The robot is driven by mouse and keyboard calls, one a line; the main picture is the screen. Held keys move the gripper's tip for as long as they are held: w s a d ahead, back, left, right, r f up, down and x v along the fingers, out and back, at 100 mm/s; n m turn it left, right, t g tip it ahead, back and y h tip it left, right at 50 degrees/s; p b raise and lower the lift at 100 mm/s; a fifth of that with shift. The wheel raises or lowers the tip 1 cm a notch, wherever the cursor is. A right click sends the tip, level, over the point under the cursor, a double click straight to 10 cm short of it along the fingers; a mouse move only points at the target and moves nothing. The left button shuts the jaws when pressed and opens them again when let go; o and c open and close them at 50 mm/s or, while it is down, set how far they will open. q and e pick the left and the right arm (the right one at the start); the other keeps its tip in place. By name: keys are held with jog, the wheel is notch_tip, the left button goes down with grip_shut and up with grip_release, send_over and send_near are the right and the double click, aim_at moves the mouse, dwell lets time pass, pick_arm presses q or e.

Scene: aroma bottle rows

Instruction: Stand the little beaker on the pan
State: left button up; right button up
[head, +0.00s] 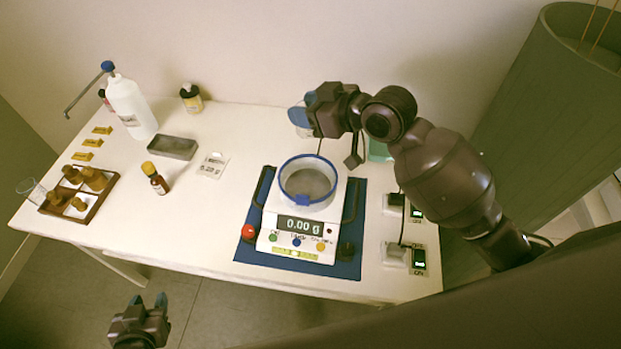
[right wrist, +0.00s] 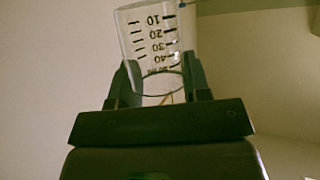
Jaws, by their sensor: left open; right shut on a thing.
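The little beaker (right wrist: 152,42) is clear, with dark graduation marks, and sits between the fingers of my right gripper (right wrist: 158,82) in the right wrist view. In the head view my right gripper (head: 303,108) is shut on it, behind and above the balance; the beaker is hard to make out there. The pan (head: 308,185) is a grey disc inside a clear ring with a blue rim, on the white balance (head: 268,222). It looks empty and the display reads 0.00 g. My left gripper (head: 146,306) is open and empty, in front of the table.
The balance stands on a blue mat (head: 342,268). At left are a wash bottle (head: 131,106), a wooden tray (head: 66,213) with brown bottles, a glass vessel (head: 31,191), an amber bottle (head: 156,179) and a grey tray (head: 172,148). Switch boxes (head: 397,254) sit right.

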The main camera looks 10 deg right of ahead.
jog(key=shift+f+b, duration=1.25)
jog(key=shift+f, duration=8.3)
jog(key=shift+f, duration=0.2)
jog(key=o, duration=0.9)
jog(key=shift+r, duration=0.1)
